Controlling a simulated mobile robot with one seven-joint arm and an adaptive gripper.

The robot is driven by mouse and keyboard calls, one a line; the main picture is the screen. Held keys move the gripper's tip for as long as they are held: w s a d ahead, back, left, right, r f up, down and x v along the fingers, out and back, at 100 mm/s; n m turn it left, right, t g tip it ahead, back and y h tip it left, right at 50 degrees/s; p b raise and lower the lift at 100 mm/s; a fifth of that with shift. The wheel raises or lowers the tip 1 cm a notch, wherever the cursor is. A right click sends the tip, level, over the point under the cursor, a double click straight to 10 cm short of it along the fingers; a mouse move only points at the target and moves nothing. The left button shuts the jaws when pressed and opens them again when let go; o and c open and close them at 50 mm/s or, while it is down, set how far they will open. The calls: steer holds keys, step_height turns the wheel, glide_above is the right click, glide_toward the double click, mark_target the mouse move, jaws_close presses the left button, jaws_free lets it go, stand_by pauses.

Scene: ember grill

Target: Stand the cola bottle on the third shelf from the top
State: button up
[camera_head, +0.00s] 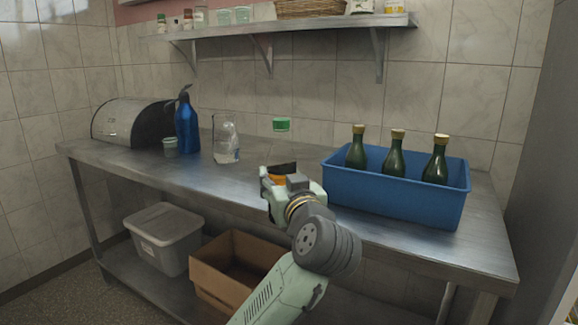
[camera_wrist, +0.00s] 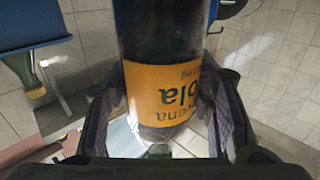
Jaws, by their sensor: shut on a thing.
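The cola bottle (camera_wrist: 165,95) is dark with an orange label and fills the middle of the wrist view, between the two fingers. My gripper (camera_head: 280,177) is shut on it above the steel counter, left of the blue crate. From the top, I see the wall shelf (camera_head: 330,22), the counter top (camera_head: 130,160) and a lower shelf (camera_head: 190,290) under the counter.
A blue crate (camera_head: 395,197) with green bottles (camera_head: 395,155) stands right on the counter. A grey tub (camera_head: 165,240) and cardboard box (camera_head: 225,285) occupy the lower shelf.

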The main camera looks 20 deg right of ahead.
steer(key=w+a+f, duration=0.2)
steer(key=a+f, duration=0.5)
steer(key=f, duration=0.9)
steer(key=w+a+f+y, duration=0.1)
steer(key=w+a+f, duration=0.2)
steer(key=a+f, duration=0.4)
steer(key=w+a+f+n+y, duration=0.1)
steer(key=a+f, duration=0.7)
steer(key=f, duration=1.7)
steer(key=shift+w+f, duration=0.4)
steer(key=shift+w, duration=0.25)
steer(key=shift+s, duration=0.1)
